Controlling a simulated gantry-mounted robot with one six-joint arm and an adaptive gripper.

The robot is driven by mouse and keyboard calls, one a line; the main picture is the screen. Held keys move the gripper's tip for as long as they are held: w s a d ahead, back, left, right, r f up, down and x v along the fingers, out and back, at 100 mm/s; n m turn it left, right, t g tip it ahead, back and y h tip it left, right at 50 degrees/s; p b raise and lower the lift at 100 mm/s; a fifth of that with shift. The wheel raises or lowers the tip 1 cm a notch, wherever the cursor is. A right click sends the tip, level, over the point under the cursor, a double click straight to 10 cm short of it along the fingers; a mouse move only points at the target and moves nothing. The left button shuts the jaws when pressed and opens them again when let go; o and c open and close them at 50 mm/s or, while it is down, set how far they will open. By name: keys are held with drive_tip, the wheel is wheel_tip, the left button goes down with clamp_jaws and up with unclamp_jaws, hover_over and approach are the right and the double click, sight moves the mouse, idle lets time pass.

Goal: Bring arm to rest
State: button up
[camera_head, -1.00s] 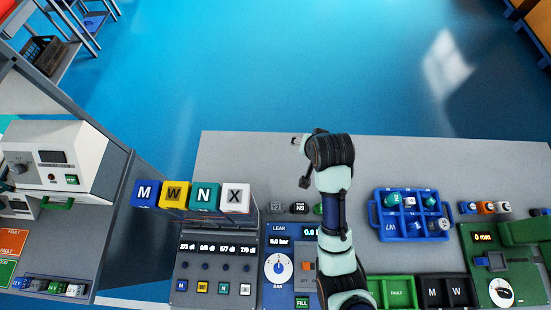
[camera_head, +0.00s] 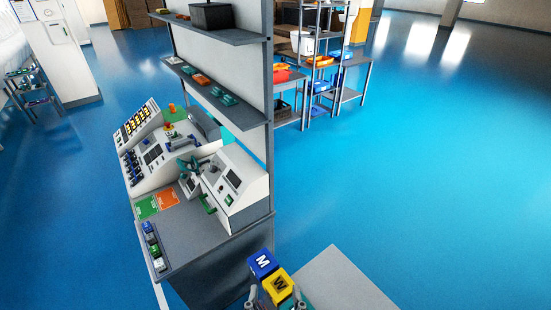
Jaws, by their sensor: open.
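At the bottom edge of the head view, two grey fingertips of my gripper (camera_head: 275,297) show, set apart on either side of the yellow cube. My gripper looks open, and I see nothing held in it. The rest of it and my arm are cut off by the frame. The blue cube marked M (camera_head: 262,262) and the yellow cube marked W (camera_head: 279,285) stand by the grey table's left end. I cannot tell whether the fingertips touch the yellow cube.
A grey workbench (camera_head: 205,242) with white test equipment (camera_head: 236,187), an orange card (camera_head: 167,198) and a green card (camera_head: 147,207) stands on the left, under two shelves. The grey table (camera_head: 345,285) shows at the bottom. Blue floor (camera_head: 420,170) is open at right.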

wheel_tip(320, 180, up, 12)
drive_tip(key=p, duration=0.9)
drive_tip(key=shift+r+p, duration=0.2)
drive_tip(key=shift+p, duration=0.1)
